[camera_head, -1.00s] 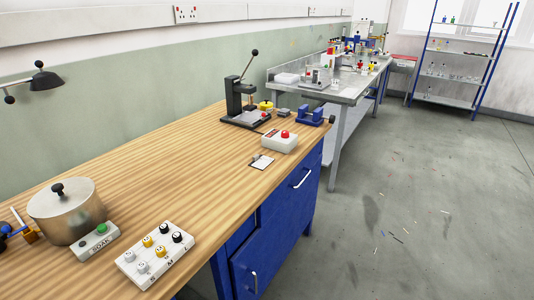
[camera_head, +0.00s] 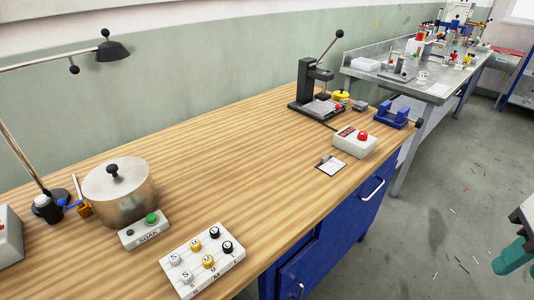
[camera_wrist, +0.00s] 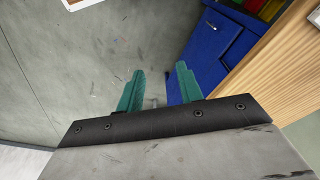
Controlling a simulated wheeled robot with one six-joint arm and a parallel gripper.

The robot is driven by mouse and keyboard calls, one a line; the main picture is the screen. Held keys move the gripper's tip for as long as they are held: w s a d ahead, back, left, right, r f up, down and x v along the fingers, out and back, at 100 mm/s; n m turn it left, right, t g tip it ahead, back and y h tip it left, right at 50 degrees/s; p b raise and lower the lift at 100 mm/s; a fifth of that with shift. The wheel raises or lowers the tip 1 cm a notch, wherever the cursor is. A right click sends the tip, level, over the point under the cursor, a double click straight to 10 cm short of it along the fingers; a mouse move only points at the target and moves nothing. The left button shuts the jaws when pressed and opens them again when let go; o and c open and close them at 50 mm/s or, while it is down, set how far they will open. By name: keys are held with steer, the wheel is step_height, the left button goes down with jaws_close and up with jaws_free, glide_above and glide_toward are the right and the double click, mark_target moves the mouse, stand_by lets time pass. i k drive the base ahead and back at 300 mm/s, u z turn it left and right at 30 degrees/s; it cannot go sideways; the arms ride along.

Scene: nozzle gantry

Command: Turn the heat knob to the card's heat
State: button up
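A small white card (camera_head: 331,167) with a dark clip lies on the wooden bench near its front edge; its writing is too small to read. No knob marked as heat can be made out. A black press (camera_head: 318,92) stands farther back. My gripper (camera_wrist: 160,68) is open and empty in the wrist view, its green fingers apart over the grey floor. Part of it shows at the right edge of the head view (camera_head: 515,256), away from the bench.
On the wooden bench (camera_head: 240,160) stand a metal pot (camera_head: 120,192), a SOAK panel (camera_head: 145,229) with a green button, and a white board (camera_head: 203,259) with several lettered pegs. A lamp (camera_head: 110,48) rises at left. A blue fixture (camera_head: 391,112) sits at the far end. The bench middle is clear.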

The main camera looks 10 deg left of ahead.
mark_target(363, 136)
steer(key=u, duration=0.2)
steer(key=i, duration=0.25)
steer(key=u, duration=0.15)
steer(key=k, duration=1.2)
steer(key=z, duration=0.85)
steer(key=i, duration=1.35)
steer(key=u, duration=0.6)
steer(key=i, duration=0.6)
steer(key=u, duration=0.6)
